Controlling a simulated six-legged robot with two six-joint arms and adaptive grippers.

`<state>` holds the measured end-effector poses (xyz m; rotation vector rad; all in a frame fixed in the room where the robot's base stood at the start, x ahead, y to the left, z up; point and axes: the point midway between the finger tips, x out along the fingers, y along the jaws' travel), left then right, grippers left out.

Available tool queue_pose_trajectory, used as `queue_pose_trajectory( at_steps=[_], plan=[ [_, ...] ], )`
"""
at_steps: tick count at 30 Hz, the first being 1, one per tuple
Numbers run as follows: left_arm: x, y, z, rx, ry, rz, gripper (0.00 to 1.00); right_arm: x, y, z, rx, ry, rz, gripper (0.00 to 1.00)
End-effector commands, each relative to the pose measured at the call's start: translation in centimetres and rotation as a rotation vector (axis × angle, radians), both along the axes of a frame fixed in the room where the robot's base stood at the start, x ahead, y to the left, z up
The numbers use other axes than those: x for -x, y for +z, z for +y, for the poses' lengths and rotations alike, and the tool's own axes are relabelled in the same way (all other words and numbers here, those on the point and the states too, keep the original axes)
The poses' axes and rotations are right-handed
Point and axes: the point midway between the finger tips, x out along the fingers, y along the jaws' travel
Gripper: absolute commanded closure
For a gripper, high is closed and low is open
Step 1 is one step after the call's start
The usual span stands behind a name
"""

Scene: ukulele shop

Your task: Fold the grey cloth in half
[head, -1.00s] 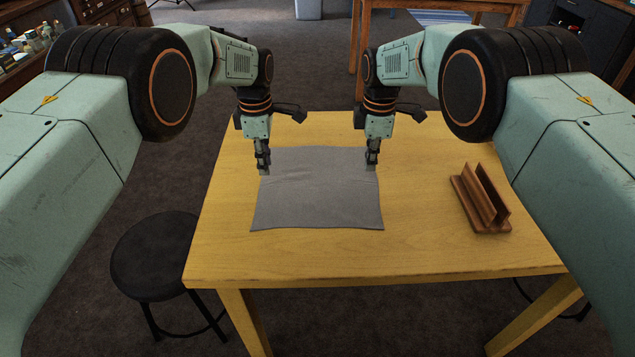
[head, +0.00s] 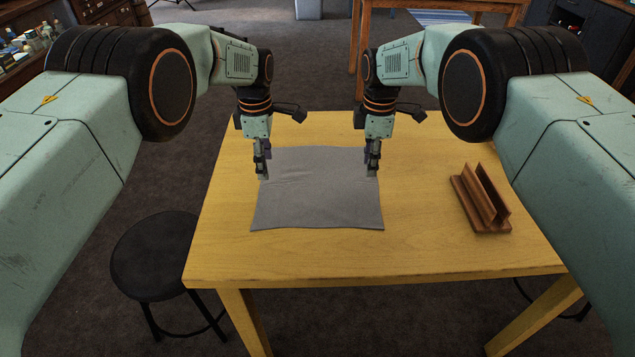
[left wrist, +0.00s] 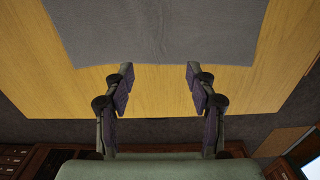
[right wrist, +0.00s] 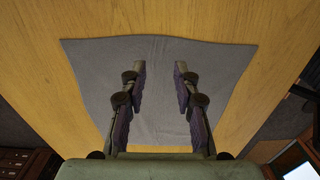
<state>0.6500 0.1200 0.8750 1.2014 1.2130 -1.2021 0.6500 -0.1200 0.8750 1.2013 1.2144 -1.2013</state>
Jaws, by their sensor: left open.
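The grey cloth (head: 318,205) lies flat and spread out on the yellow wooden table, with faint wrinkles near its far side. My left gripper (head: 262,172) points down at the cloth's far left corner. In the left wrist view its fingers (left wrist: 160,70) are open and empty, with the cloth's edge (left wrist: 160,45) just beyond the tips. My right gripper (head: 373,170) points down near the far right corner. In the right wrist view its fingers (right wrist: 160,68) are apart, with a narrower gap, over the cloth (right wrist: 160,105). Whether the tips touch the cloth is unclear.
A brown wooden rack (head: 480,198) with upright slats stands on the right of the table (head: 400,255). The table's front strip is clear. A black round stool (head: 152,255) stands at the left of the table. Another wooden table (head: 440,8) is behind.

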Motion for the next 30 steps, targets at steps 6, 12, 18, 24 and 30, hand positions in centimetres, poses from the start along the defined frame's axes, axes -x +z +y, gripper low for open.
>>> queue_pose_trajectory(
  at_steps=[6,12,18,24,30],
  plan=[
    [0.0,0.0,0.0,0.0,0.0,0.0,0.43,0.0,0.0,0.0,0.0,0.0,0.0,0.48],
    [0.0,0.0,0.0,0.0,0.0,0.0,0.43,0.0,0.0,0.0,0.0,0.0,0.0,0.43],
    [-0.4,1.1,0.0,0.0,0.0,-0.014,0.54,-0.5,1.3,0.0,0.0,0.001,-0.017,0.54],
    [-0.5,6.2,-0.3,-0.009,-0.006,-0.038,0.57,-0.4,6.9,1.0,-0.008,0.0,-0.04,0.57],
    [1.3,7.6,-0.3,-0.013,-0.167,-0.021,0.57,2.1,8.3,3.1,-0.099,-0.294,-0.008,0.57]
  ],
)
